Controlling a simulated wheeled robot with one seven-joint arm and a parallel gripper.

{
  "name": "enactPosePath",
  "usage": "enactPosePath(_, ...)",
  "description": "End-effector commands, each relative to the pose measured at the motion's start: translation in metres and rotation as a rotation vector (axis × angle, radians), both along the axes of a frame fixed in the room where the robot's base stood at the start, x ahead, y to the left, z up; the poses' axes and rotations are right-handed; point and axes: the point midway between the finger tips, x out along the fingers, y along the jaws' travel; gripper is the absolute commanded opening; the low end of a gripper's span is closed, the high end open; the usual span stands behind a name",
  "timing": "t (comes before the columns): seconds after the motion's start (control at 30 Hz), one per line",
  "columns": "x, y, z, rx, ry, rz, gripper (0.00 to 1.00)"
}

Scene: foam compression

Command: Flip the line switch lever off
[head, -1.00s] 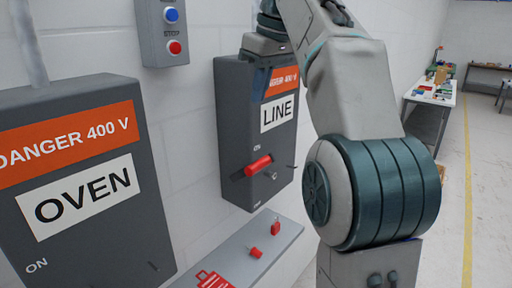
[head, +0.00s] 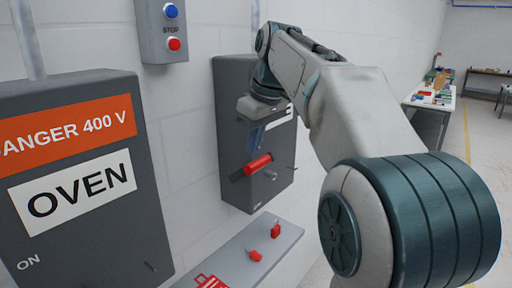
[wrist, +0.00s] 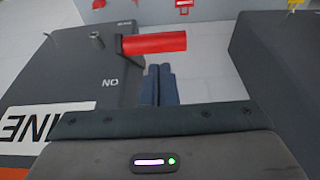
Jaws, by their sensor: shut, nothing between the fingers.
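The LINE switch box (head: 233,180) is a dark grey box on the wall. Its lever has a red handle (head: 258,164) sticking out from the face. In the wrist view the red handle (wrist: 155,43) lies across the picture just past the fingertips, near an upside-down ON mark. My gripper (head: 256,142) is in front of the box, above the handle, fingers pointing down. In the wrist view the gripper (wrist: 159,70) has its blue fingers together and empty, close to the handle; I cannot tell whether they touch it. My arm covers most of the box's labels in the head view.
The OVEN box (head: 90,240) stands at the left. A stop-button box (head: 162,32) hangs between the boxes. Below, a grey shelf (head: 222,258) holds red padlocks (head: 275,230) and a red hasp. A small metal piece (head: 271,174) juts out beside the handle.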

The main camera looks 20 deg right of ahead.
Motion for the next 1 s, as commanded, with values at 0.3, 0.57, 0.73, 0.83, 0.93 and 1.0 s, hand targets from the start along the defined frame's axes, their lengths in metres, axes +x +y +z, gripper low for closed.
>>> enactPosePath(0.3,-0.004,-0.003,-0.01,0.0,0.0,0.0,0.0)
enactPosePath(0.57,-0.004,-0.003,-0.01,0.0,0.0,0.0,0.0)
enactPosePath(0.73,-0.006,-0.003,-0.013,0.007,-0.009,0.002,0.0)
enactPosePath(0.83,-0.009,-0.002,-0.017,0.019,-0.026,0.007,0.0)
enactPosePath(0.93,-0.01,-0.001,-0.018,0.028,-0.038,0.013,0.0)
enactPosePath(1.0,-0.011,-0.001,-0.018,0.032,-0.042,0.015,0.0)
